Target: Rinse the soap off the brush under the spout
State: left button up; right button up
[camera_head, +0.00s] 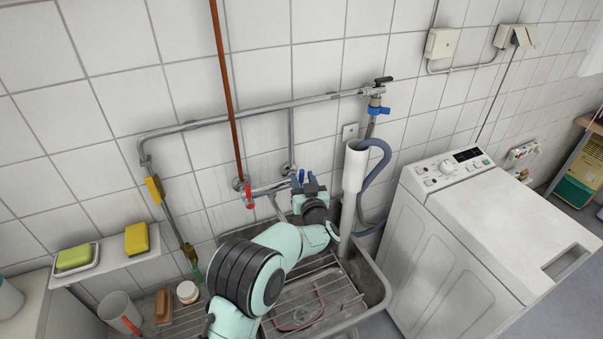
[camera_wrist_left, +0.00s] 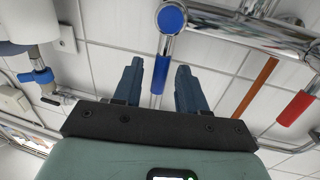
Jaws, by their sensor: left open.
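My left gripper (camera_head: 306,181) is open at the wall tap, with its fingers pointing up beside the blue tap handle (camera_head: 301,175). In the left wrist view the blue handle (camera_wrist_left: 160,76) shows between the two open fingers (camera_wrist_left: 157,80); I see no clear contact. The red tap handle (camera_head: 249,195) is to the left. The spout (camera_head: 275,208) runs down from the tap toward the sink (camera_head: 376,293), its lower end hidden behind my arm. A brown block that looks like the brush (camera_head: 163,306) lies on the left. No running water is discernible. My right gripper is not in view.
A white standpipe (camera_head: 354,168) with a grey hose stands right of the gripper. The washing machine (camera_head: 470,235) is further right. A hose with yellow and green fittings hangs left.

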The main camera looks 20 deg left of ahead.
pick_arm(q)
jog(key=shift+x, duration=1)
grip_shut()
jog(key=shift+a, duration=0.1)
